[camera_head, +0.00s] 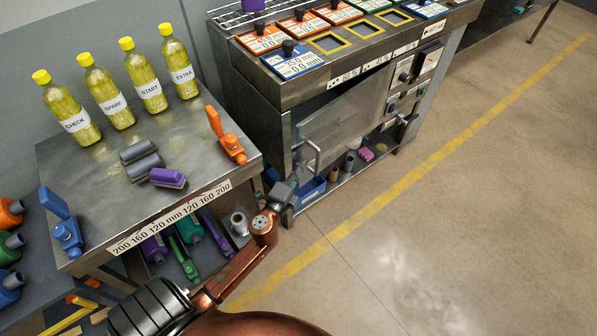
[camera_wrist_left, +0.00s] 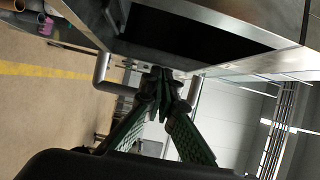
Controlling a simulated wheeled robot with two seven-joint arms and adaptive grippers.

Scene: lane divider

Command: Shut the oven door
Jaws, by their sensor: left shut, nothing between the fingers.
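The oven (camera_head: 262,120) is a steel cabinet under a worktop at the top centre of the head view. Its grey door panel (camera_head: 350,112) stands at an angle to the front, and a dark gap shows above it. My right gripper is out of view.
A steel table (camera_head: 95,160) with yellow bottles, grey and purple blocks and orange and blue valves stands left of my arm. A low shelf under the oven holds a blue bin (camera_head: 312,190) and small parts. The floor (camera_head: 450,190) on the right is clear.

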